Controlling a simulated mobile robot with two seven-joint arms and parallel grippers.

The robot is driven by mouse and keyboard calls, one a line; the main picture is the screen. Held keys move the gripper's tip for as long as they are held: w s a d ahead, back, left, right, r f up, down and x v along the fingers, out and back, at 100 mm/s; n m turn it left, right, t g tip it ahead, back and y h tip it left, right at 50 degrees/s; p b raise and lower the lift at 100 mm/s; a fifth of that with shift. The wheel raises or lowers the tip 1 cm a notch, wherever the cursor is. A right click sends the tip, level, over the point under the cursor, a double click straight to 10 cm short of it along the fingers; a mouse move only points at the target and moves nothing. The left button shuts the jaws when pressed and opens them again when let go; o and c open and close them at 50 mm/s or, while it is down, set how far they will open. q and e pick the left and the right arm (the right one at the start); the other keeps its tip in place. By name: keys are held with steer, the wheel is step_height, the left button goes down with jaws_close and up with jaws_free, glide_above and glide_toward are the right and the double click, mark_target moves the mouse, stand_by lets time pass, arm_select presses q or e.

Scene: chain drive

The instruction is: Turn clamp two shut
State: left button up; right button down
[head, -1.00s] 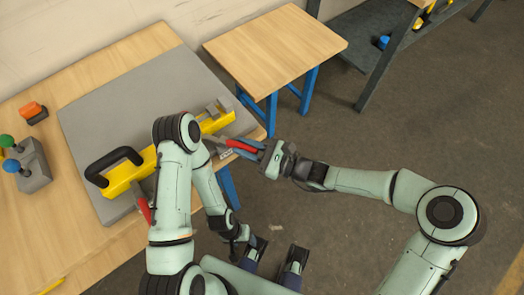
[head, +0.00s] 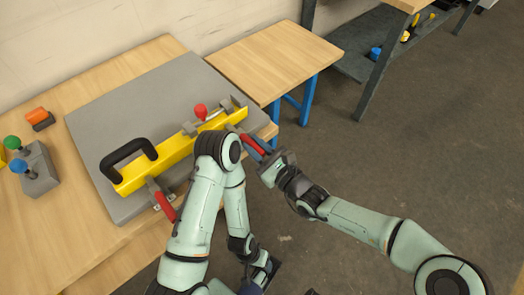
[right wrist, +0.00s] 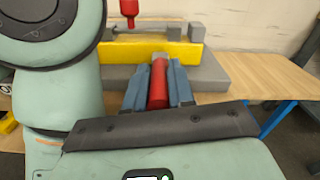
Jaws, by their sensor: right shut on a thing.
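A yellow bar fixture (head: 180,155) with a black handle (head: 128,158) lies across a grey plate (head: 150,95). A red-handled clamp (head: 252,145) sits at the bar's right end, at the plate's edge. My right gripper (head: 263,152) is shut on that red handle. In the right wrist view the red handle (right wrist: 158,85) lies between its two blue fingers. A second red clamp handle (head: 165,206) is at the plate's front edge near the bar's left end. My left gripper (head: 262,272) is low in the head view, partly hidden; its jaws cannot be made out.
A red knob (head: 200,111) stands by the bar's right half. My left arm crosses in front of the plate and hides part of it. A small wooden table (head: 275,58) stands behind.

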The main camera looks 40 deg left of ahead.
arm_select(q)
steer(key=shift+w+f, duration=0.1)
steer(key=shift+f, duration=0.05)
arm_select(e)
steer(key=shift+r, duration=0.1)
stand_by(0.3)
steer(key=c, duration=1)
jaws_free()
steer(key=shift+d, duration=0.1)
arm_select(q)
steer(key=shift+s+d+r+g+p, duration=0.3)
steer(key=shift+s+r+p, duration=0.35)
steer(key=shift+s+r, duration=0.2)
arm_select(e)
steer(key=s+d, duration=0.1)
steer(key=d, duration=0.3)
steer(key=s+d, duration=0.1)
steer(key=d, duration=0.3)
steer(key=s+d, duration=0.1)
steer(key=d, duration=0.4)
